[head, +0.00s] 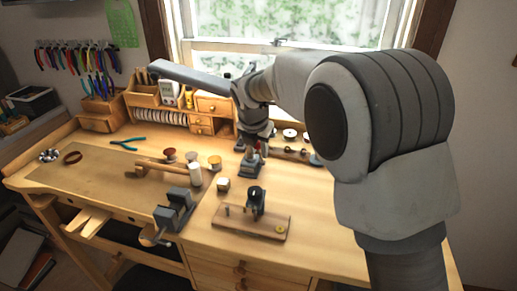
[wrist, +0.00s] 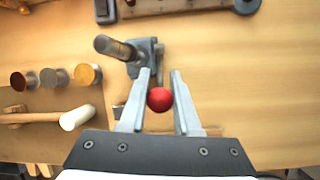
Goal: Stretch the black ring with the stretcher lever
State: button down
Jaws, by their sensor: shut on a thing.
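The ring stretcher (wrist: 148,50) is a grey metal tool standing on the bench, with a thick round post (wrist: 113,47) leaning to the left in the wrist view. Its red ball knob (wrist: 159,99) sits between the two fingers of my gripper (wrist: 160,92), which is shut on it. In the head view the stretcher (head: 250,168) stands near the back middle of the bench, with my gripper (head: 257,147) coming down on it from above. I cannot make out the black ring for certain; the post's upper end looks dark.
Several spools (wrist: 50,78) and a white-headed mallet (wrist: 78,117) lie left of the stretcher. A grey vise (head: 174,212) and a wooden board with a black stand (head: 257,200) are nearer the front. Small drawers (head: 213,104) stand behind.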

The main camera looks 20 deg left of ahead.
dwell(0.9)
jog(key=shift+t, duration=0.7)
jog(key=s+f+b, duration=0.2)
jog(key=s+b, duration=0.1)
jog(key=shift+d+f+b, duration=0.1)
jog(key=shift+f+b, duration=0.25)
jog(key=shift+b, duration=0.05)
jog(key=shift+s+f, duration=0.4)
jog(key=shift+f, duration=0.2)
jog(key=shift+s+f, duration=0.35)
jog(key=shift+f, duration=0.2)
jog(key=shift+w+d+r, duration=0.1)
jog(key=shift+w+d, duration=0.05)
jog(key=c, duration=0.8)
grip_release()
jog(key=shift+w, duration=0.1)
jog(key=shift+o, duration=0.2)
